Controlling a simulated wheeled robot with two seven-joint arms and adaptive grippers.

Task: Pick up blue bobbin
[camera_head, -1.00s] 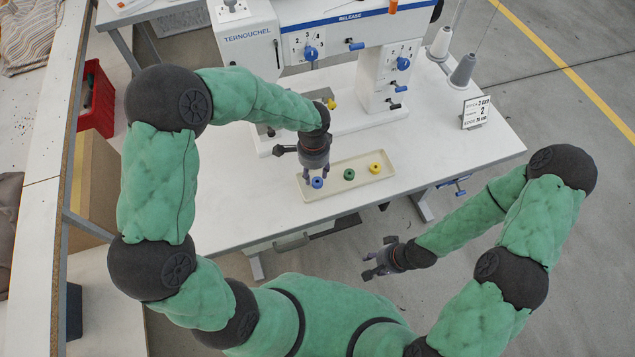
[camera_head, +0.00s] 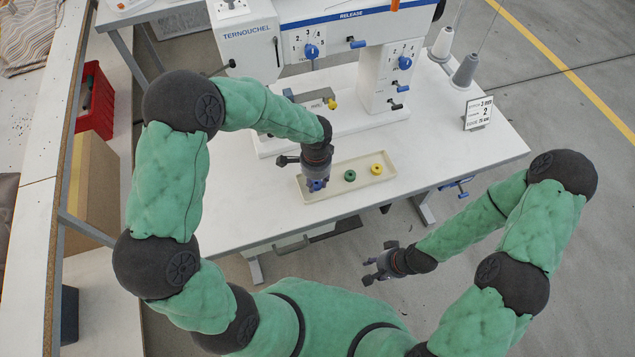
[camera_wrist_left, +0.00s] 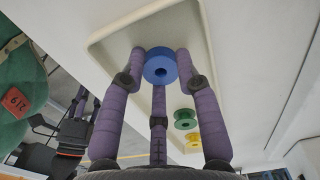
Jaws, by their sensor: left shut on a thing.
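The blue bobbin (camera_head: 316,185) is at the left end of the cream tray (camera_head: 384,184), between the fingers of my left gripper (camera_head: 317,183). In the left wrist view the blue bobbin (camera_wrist_left: 161,66) sits between the purple fingers of my left gripper (camera_wrist_left: 160,75), which are shut on it. It is over the tray floor; I cannot tell whether it still touches it. A green bobbin (camera_head: 350,175) and a yellow bobbin (camera_head: 377,169) lie in the tray to the right. My right gripper (camera_head: 373,270) is empty, with fingers apart, in front of the table.
The white sewing machine (camera_head: 340,30) stands behind the tray. A small sign (camera_head: 478,113) and thread cones (camera_head: 465,70) are at the table's right. A red bin (camera_head: 97,100) is at the far left. The table (camera_head: 440,150) right of the tray is clear.

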